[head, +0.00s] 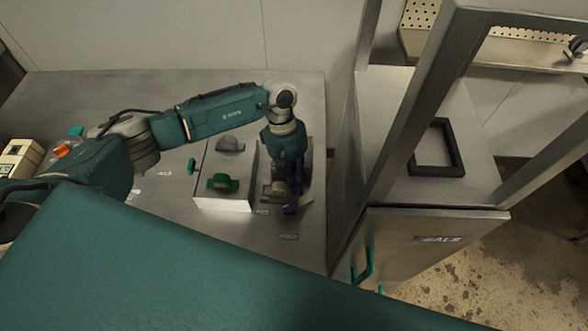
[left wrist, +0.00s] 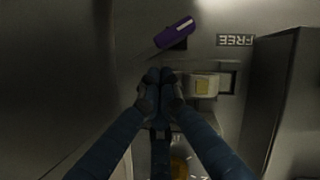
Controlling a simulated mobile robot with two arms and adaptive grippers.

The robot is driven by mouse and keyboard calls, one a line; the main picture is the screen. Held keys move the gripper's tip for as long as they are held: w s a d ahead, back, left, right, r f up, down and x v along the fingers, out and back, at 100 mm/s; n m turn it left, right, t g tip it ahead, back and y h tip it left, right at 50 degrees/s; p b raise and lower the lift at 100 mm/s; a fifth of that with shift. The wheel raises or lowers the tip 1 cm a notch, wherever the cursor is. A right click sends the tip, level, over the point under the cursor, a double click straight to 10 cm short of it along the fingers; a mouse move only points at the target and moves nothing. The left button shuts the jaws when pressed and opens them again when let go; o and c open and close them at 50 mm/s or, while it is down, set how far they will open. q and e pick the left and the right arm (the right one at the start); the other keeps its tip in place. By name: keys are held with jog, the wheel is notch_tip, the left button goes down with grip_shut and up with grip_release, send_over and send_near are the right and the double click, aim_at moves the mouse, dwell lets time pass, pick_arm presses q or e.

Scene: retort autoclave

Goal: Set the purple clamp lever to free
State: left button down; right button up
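The purple clamp lever (head: 290,209) shows just beyond my left gripper's fingertips in the head view, partly hidden by the gripper. In the left wrist view the purple lever (left wrist: 174,33) lies slanted, with a pale stripe along it, above the fingertips in the picture. A FREE label (left wrist: 235,40), upside down there, is to its right. My left gripper (left wrist: 160,75) has its fingertips together with nothing seen between them. It points down and appears apart from the lever. In the head view the left gripper (head: 291,188) hides part of the fixture. My right gripper is not in view.
A pale block with a green handle (head: 223,182) and a grey handle (head: 231,144) stands left of the gripper on the metal bench (head: 300,95). A metal cabinet (head: 430,232) with a teal handle and upright frame posts stands close on the right.

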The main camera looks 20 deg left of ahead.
pick_arm(q)
jog(key=shift+s+d+f, duration=0.1)
jog(key=shift+d+f, duration=0.05)
jog(key=shift+f, duration=0.25)
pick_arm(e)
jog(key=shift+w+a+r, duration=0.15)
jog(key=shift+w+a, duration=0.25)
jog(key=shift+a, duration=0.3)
